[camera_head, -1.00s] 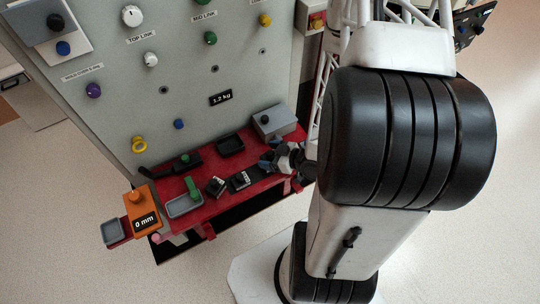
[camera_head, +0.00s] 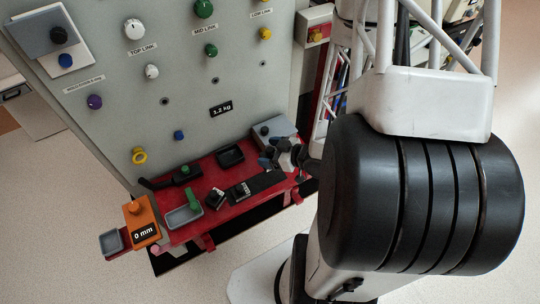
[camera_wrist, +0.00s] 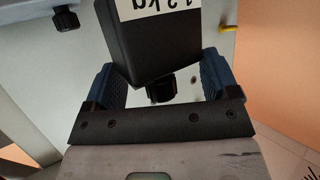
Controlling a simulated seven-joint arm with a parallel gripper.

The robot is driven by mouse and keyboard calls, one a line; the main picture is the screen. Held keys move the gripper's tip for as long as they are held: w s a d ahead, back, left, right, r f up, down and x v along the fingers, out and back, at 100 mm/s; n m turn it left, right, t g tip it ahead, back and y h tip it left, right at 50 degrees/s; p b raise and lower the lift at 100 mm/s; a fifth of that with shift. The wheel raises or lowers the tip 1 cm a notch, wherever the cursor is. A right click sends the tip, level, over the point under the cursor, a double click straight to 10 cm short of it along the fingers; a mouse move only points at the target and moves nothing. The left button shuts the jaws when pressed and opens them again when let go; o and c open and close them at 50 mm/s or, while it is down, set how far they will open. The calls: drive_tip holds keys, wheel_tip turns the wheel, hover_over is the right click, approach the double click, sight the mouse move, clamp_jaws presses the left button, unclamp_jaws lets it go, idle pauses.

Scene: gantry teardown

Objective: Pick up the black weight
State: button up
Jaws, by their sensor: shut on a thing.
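The black weight (camera_wrist: 160,45) is a black block with a white label reading 1.2 kg upside down. In the wrist view it sits between the two blue fingers of my gripper (camera_wrist: 160,80), with a black knob on the side facing the palm. The fingers are shut on it. In the head view my gripper (camera_head: 283,156) is at the right end of the red bench, by the grey box. I cannot make out the held weight clearly there, as the gripper and arm crowd that spot.
An orange block reading 0 mm (camera_head: 136,213) stands at the left end. The knobbed panel (camera_head: 178,62) rises behind.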

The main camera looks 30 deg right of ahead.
drive_tip(key=shift+r, duration=0.45)
drive_tip(key=shift+w, duration=0.2)
idle(0.5)
drive_tip(key=shift+w+a+f, duration=0.1)
drive_tip(key=shift+w+a, duration=0.25)
drive_tip(key=shift+w, duration=0.45)
drive_tip(key=shift+w+a+f, duration=0.2)
drive_tip(key=shift+w+a, duration=1.2)
drive_tip(key=shift+w, duration=0.65)
drive_tip(key=shift+w+a+f, duration=0.2)
drive_tip(key=shift+w+a, duration=1.2)
drive_tip(key=shift+w, duration=0.7)
drive_tip(key=shift+w+a+f, duration=0.2)
drive_tip(key=shift+w+a, duration=1.2)
drive_tip(key=shift+w, duration=0.65)
drive_tip(key=shift+f, duration=0.2)
drive_tip(key=shift+f, duration=1.9)
